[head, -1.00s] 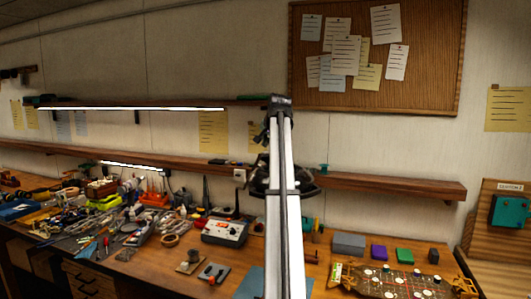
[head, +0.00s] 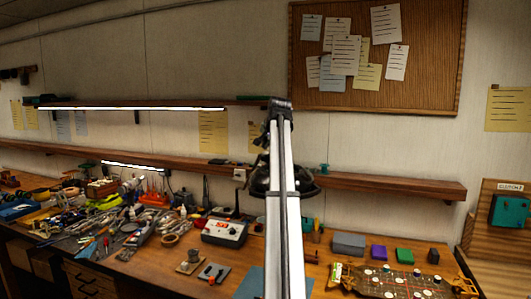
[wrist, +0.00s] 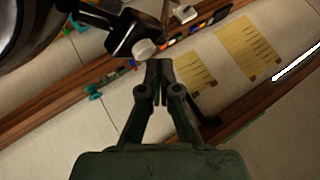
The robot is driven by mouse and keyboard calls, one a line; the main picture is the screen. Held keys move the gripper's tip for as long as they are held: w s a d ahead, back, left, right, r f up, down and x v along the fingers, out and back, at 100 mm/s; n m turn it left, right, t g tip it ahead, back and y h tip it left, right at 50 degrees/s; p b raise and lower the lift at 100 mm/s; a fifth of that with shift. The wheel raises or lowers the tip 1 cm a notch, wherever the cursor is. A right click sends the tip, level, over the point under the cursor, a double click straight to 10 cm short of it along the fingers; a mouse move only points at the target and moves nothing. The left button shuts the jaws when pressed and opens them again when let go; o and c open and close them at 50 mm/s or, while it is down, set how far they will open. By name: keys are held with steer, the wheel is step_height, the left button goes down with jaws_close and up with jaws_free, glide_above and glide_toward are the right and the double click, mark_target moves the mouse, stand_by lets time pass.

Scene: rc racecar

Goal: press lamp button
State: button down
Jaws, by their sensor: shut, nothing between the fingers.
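A black lamp head (wrist: 25,28) fills the upper left of the wrist view, cut off by the frame. Beside it is a black housing (wrist: 122,32) with a round white button (wrist: 145,48) on its end. My gripper (wrist: 159,64) is shut and empty, its fingertips close to the right and below the button in the picture. I cannot tell whether they touch it. In the head view, the dark lamp shape (head: 262,182) is partly hidden behind upright pale bars, and I cannot make out my gripper or the button there.
A workbench (head: 130,262) crowded with tools runs along the wall. Wooden shelves (head: 400,188) cross the wall behind, and a lit strip (head: 140,108) runs under the upper one.

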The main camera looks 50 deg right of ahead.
steer(key=shift+f, duration=0.45)
stand_by(0.5)
steer(key=shift+r+p, duration=0.35)
steer(key=shift+r, duration=0.55)
step_height(320, 180, up, 6)
steer(key=shift+p, duration=1.2)
